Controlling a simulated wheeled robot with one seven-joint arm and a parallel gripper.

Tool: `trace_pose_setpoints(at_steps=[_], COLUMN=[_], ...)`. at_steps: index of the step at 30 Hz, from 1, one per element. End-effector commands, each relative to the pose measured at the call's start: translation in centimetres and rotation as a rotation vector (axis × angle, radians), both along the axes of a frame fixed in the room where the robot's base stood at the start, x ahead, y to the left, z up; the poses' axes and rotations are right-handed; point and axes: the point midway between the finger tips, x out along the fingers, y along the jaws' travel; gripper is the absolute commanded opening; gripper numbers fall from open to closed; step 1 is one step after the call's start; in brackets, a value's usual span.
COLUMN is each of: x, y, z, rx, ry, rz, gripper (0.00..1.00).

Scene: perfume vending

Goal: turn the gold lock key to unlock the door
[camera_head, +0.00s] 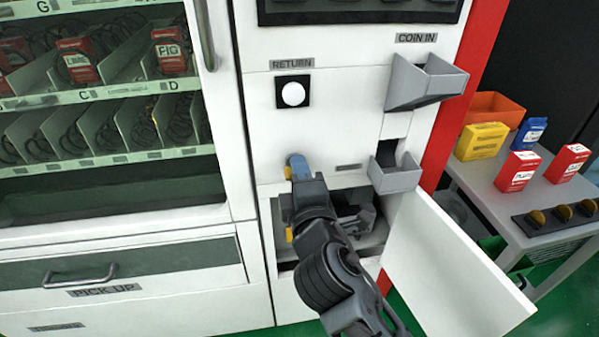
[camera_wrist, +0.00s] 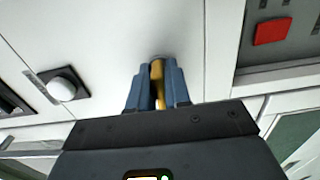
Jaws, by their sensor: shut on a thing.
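The gold lock key (camera_wrist: 157,72) sits at the white machine front, between my gripper's two blue fingers. My gripper (camera_wrist: 155,88) is shut on it, and the fingertips reach close to the panel. In the head view my gripper (camera_head: 296,167) is below the return button, and a little of the gold key (camera_head: 288,173) shows beside the blue finger. The fingers and arm hide most of the key and its lock. A white door (camera_head: 452,268) stands swung open at the lower right, beside an open compartment (camera_head: 365,237) partly hidden by my arm.
The round return button (camera_head: 293,94) is above my gripper. A grey coin chute (camera_head: 422,82) and a smaller grey tray (camera_head: 395,172) stick out to its right. A side table (camera_head: 490,205) with boxes stands farther right. The pick-up drawer handle (camera_head: 80,275) is at lower left.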

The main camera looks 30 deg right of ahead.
Motion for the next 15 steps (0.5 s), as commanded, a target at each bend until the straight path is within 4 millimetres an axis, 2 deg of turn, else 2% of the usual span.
trace_pose_setpoints(at_steps=[3,4,9,15], x=[-0.04,-0.04,-0.03,-0.02], y=[-0.07,-0.07,-0.05,-0.02], z=[-0.14,-0.15,-0.1,-0.06], rx=[0.002,0.002,0.001,0.0], ry=[0.003,0.003,0.002,0.001], rz=[-0.002,-0.002,-0.001,-0.001], gripper=[0.0,0.2,0.37,0.38])
